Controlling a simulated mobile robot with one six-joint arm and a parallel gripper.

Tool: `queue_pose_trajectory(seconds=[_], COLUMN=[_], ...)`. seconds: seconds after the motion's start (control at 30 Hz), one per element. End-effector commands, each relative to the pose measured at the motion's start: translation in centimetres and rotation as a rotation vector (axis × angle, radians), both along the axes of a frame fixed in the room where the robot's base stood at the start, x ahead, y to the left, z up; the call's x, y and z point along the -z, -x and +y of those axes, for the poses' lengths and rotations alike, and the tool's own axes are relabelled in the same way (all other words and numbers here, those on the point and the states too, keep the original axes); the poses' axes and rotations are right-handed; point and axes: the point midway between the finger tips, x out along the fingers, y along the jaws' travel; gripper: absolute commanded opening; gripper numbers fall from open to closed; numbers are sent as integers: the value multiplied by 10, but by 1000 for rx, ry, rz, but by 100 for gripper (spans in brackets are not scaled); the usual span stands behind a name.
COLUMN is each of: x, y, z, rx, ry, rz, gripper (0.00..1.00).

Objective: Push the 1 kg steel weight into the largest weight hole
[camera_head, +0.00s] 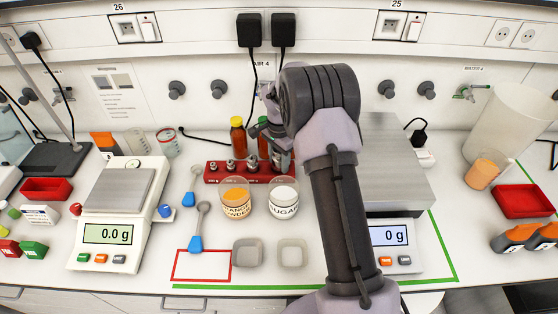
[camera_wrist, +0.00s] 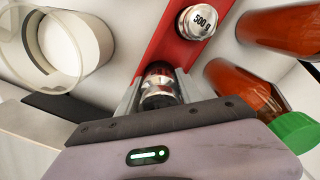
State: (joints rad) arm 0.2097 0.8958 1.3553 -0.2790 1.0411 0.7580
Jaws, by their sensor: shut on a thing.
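My gripper (camera_wrist: 160,82) is shut on a shiny steel weight (camera_wrist: 158,94), taken to be the 1 kg one. Its label is not visible. It is at the red weight rack (camera_wrist: 152,62); whether its base is seated in a hole is hidden. A 500 g weight (camera_wrist: 198,22) sits in the rack beside it. In the head view the red rack (camera_head: 222,180) holds several smaller weights in a row, and my gripper (camera_head: 281,152) is at its right end, partly hidden by my arm. The largest hole itself is not visible.
Brown bottles (camera_head: 238,136) stand behind the rack. An orange powder jar (camera_head: 236,197) and a sugar jar (camera_head: 283,198) stand close in front. A small balance (camera_head: 122,190) reading 0.0 g is left; a larger scale (camera_head: 391,135) reading 0 g is right.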

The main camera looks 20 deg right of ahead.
Motion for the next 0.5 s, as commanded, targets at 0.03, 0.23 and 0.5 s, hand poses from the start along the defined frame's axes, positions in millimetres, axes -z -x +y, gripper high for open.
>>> queue_pose_trajectory(seconds=[0.03,0.23,0.5], x=[1,4,10], y=[-1,-1,-1], z=[0,0,0], rx=[0,0,0], ry=[0,0,0], rz=[-2,-2,-2], gripper=[0,0,0])
